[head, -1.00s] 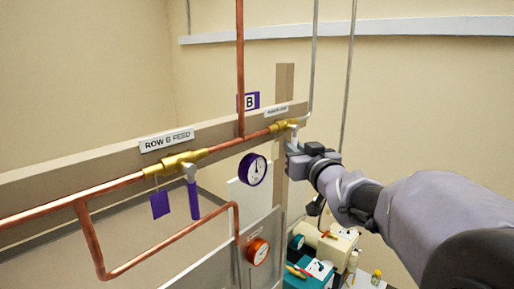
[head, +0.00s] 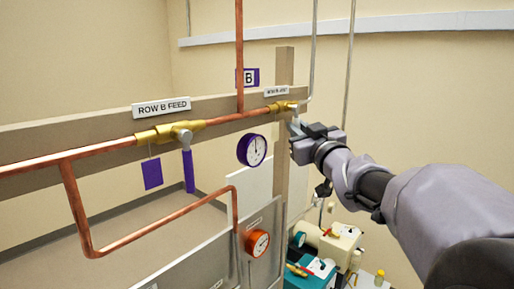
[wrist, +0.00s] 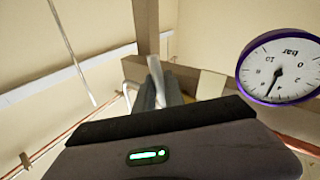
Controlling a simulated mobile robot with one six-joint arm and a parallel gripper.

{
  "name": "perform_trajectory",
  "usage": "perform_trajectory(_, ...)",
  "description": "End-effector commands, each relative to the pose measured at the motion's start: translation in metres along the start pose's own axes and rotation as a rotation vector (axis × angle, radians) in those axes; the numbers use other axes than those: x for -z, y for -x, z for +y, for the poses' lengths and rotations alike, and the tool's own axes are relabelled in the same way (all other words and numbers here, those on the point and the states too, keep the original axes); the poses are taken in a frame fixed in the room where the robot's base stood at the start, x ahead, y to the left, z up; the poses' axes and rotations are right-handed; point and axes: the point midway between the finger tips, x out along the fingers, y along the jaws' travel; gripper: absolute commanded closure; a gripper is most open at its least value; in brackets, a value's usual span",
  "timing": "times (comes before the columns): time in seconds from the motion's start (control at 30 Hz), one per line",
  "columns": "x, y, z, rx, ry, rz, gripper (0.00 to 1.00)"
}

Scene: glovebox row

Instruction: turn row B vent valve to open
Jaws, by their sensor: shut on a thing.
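The row B vent valve (head: 283,106) is a small brass valve at the right end of the copper pipe, in front of the wooden post. A small white label (head: 277,91), too small to read surely, is above it. Its pale grey lever (head: 294,122) hangs down from the valve body. My gripper (head: 297,129) is shut on this lever, just below and right of the valve. In the wrist view, the pale lever (wrist: 155,70) rises from between the grey fingers (wrist: 160,92). The valve body is not clear there.
Left on the same pipe is the ROW B FEED valve (head: 170,132), its purple lever (head: 188,170) hanging down and a purple tag (head: 152,173) beside it. A purple-rimmed gauge (head: 252,150) and an orange gauge (head: 257,243) are nearby. Equipment (head: 335,245) stands below my arm.

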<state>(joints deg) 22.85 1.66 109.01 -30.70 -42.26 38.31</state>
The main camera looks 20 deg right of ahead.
Motion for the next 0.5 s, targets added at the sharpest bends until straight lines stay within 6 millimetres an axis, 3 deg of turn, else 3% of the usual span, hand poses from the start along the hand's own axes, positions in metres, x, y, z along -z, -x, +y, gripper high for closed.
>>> perform_trajectory(0.03,-0.011,0.000,0.000,-0.002,0.032,0.025,1.00)
perform_trajectory(0.5,-0.002,-0.011,0.018,-0.002,0.373,0.250,1.00)
